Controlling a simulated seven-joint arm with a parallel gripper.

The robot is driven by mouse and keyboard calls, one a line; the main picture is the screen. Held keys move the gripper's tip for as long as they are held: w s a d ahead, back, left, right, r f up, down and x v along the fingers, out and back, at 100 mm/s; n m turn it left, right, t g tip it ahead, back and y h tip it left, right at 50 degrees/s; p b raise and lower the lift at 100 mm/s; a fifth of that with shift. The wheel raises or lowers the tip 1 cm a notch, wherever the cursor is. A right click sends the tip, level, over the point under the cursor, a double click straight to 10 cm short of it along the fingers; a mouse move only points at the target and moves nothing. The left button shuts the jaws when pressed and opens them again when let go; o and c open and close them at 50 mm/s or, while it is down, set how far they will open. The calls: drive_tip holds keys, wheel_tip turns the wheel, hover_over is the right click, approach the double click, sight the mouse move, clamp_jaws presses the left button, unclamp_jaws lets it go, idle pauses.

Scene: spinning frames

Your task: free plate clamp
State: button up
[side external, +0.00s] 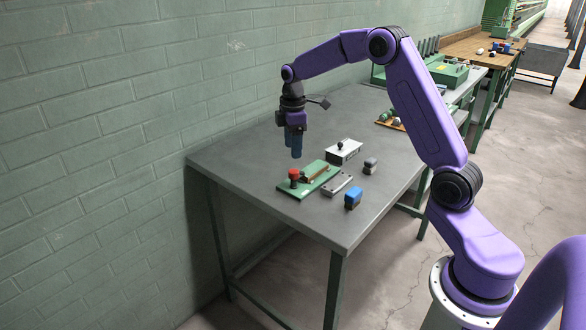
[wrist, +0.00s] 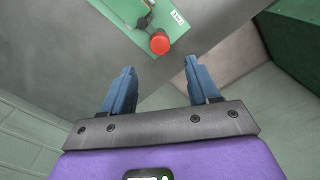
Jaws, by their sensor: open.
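A green base plate (side external: 322,170) lies on the grey table, with a red knob (side external: 294,174) at its near-left end and a brown bar along it. In the wrist view the green plate (wrist: 118,8) shows at the top, with the red knob (wrist: 160,43), a dark lever-like part (wrist: 143,22) and a small white label (wrist: 178,17). My gripper (side external: 293,153) hangs above the table near the plate, fingers pointing down, apart from everything. In the wrist view my gripper (wrist: 160,66) has its two blue fingers spread with nothing between them. Whether the clamp is tight cannot be told.
Beside the green plate lie a grey metal plate (side external: 337,184), a blue block (side external: 353,198), a dark grey block (side external: 370,166) and a white box with a black knob (side external: 344,152). A brick wall (side external: 110,110) borders the table (side external: 235,151). The table's left part is clear.

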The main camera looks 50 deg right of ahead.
sight(293, 171)
wheel_tip(293, 171, down, 8)
drive_tip(key=shift+f, duration=0.1)
idle(0.4)
drive_tip(key=c, duration=1)
